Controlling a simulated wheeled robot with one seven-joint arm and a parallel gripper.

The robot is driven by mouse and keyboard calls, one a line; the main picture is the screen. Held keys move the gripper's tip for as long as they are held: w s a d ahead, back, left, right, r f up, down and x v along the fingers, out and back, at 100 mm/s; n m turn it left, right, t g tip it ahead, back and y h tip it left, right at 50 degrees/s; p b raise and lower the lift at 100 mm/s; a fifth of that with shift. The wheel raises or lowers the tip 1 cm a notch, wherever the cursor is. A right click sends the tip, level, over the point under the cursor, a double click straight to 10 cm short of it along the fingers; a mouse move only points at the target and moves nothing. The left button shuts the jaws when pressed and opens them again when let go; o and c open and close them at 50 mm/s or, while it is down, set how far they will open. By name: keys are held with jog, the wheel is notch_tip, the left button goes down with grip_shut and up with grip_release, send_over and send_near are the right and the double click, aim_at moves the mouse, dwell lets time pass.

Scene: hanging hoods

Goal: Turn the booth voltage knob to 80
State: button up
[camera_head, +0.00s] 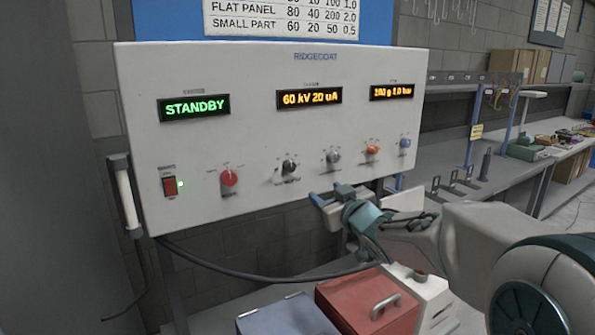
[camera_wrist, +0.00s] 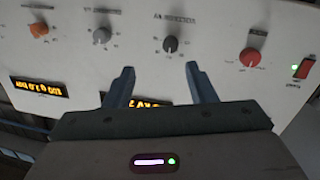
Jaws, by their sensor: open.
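The white control panel (camera_head: 250,130) carries a row of knobs. The black knob (camera_head: 290,166) lies below and left of the middle display (camera_head: 309,97), which reads 60 kV 20 uA. Knob labels are too small to read, so I cannot confirm which is voltage. My gripper (camera_head: 331,194) is open and empty, below and right of the black knob in the head view. In the wrist view, which shows the panel upside down, the black knob (camera_wrist: 170,44) appears just beyond and between the open fingertips (camera_wrist: 159,70), apart from them. Its pointer setting is unclear.
Nearby are a red knob (camera_head: 229,177), grey knob (camera_head: 333,156), orange knob (camera_head: 372,149) and blue knob (camera_head: 405,143). A red switch (camera_head: 170,186) with a green light is at left. The left display (camera_head: 194,107) reads STANDBY. A red box (camera_head: 367,305) stands below.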

jog(key=a+y, duration=0.1)
jog(key=a, duration=0.1)
jog(key=p, duration=0.3)
send_near(292, 168)
jog(key=shift+n, duration=0.4)
jog(key=x, duration=0.8)
jog(key=shift+s, duration=0.1)
jog(key=shift+c, duration=0.3)
jog(key=c, duration=0.9)
